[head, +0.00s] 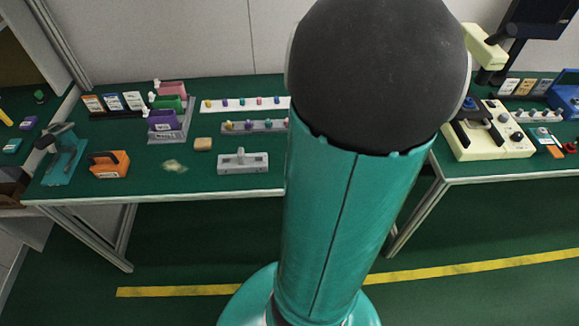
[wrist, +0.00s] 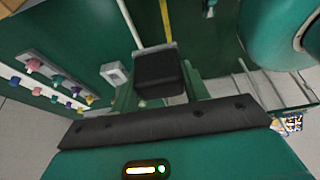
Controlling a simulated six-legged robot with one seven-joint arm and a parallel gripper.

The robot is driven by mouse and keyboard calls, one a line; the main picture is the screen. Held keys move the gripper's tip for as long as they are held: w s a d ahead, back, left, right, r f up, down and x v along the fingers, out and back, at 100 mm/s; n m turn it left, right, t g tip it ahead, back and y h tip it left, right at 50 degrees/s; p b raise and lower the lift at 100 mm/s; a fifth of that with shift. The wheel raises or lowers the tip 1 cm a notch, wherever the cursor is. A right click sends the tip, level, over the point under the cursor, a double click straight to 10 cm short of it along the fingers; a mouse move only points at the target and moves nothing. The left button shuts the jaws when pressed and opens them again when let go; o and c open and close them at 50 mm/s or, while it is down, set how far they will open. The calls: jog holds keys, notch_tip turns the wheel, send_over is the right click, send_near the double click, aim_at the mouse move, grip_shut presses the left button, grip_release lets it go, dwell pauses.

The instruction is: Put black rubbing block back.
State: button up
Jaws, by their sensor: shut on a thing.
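The black rubbing block (wrist: 160,70) is a dark, rounded block in the middle of the wrist view. My gripper (wrist: 162,88) is shut on it, with one green finger on each side. The block is held up in front of the palm, apart from the table as far as I can tell. A grey holder with a raised middle (head: 243,162) sits near the table's front edge in the head view. What looks like the same holder (wrist: 114,73) is left of the block in the wrist view. In the head view my arm hides the gripper and block.
The green table (head: 225,182) also bears an orange block with a dark handle (head: 108,164), a tan block (head: 203,144), coloured bins (head: 165,120) and two racks of coloured knobs (head: 245,104). A second table with a cream machine (head: 488,130) stands right, beyond a gap.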

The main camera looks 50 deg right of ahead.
jog(key=w+d+f, duration=0.2)
jog(key=w+f, duration=0.1)
jog(key=w+d+f, duration=0.5)
jog(key=w+d, duration=0.1)
jog(key=w, duration=0.1)
jog(key=shift+f, duration=0.4)
jog(key=shift+w+d+f, duration=0.25)
jog(key=shift+f, duration=0.15)
jog(key=shift+w+d+f, duration=0.1)
jog(key=shift+w+f, duration=0.05)
jog(key=shift+f, duration=1.5)
jog(key=shift+f, duration=0.1)
jog(key=o, duration=0.9)
jog(key=v, duration=1.2)
